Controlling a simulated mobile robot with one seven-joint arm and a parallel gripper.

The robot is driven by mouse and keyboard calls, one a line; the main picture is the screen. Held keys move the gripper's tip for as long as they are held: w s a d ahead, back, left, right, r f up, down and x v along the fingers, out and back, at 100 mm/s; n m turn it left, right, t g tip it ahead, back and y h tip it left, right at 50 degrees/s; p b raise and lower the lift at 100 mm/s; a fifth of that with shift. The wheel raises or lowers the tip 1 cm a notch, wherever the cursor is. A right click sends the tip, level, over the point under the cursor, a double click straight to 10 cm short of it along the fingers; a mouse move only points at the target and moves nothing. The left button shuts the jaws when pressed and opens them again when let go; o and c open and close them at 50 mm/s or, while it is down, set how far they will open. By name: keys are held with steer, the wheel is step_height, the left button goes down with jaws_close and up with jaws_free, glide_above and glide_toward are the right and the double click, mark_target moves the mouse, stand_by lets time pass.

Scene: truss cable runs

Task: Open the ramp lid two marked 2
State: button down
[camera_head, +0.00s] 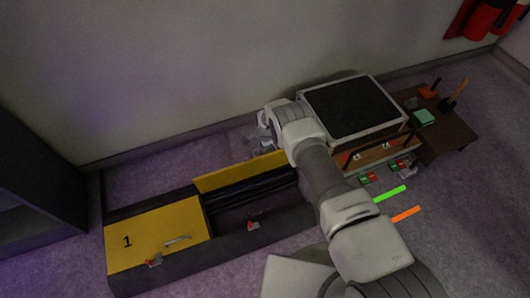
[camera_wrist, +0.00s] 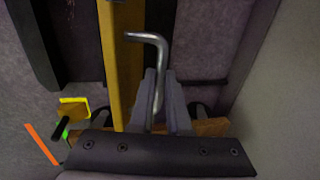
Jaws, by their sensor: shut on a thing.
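The second ramp lid (camera_head: 240,171) is a yellow panel raised along the back of the ramp, with the channel below it uncovered. No number is visible on it. In the wrist view the lid (camera_wrist: 122,60) is a yellow strip seen nearly edge-on. My gripper (camera_wrist: 160,85) is shut on the lid's bent metal handle (camera_wrist: 148,38). In the head view my gripper (camera_head: 266,130) is behind the raised lid, partly hidden by my arm. The lid marked 1 (camera_head: 150,232) lies closed at the left, with its own metal handle.
Black cables (camera_head: 250,188) lie in the open channel. Red latches (camera_head: 253,224) sit on the ramp's front edge. A white case with a dark top (camera_head: 352,108) stands at the right, close to my arm. Green (camera_head: 390,193) and orange (camera_head: 406,214) bars are at the right. A wall rises behind.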

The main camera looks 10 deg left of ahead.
steer(key=shift+w+a, duration=0.65)
steer(key=shift+w, duration=0.2)
steer(key=c, duration=0.9)
jaws_free()
steer(key=s+r+p, duration=0.1)
steer(key=r+p, duration=0.1)
steer(key=r, duration=0.3)
steer(key=s+d+r+p, duration=0.1)
steer(key=r+p, duration=0.2)
steer(key=r, duration=0.3)
steer(key=d+r+p, duration=0.1)
steer(key=r+p, duration=0.2)
steer(key=r, duration=0.3)
steer(key=shift+s, duration=0.4)
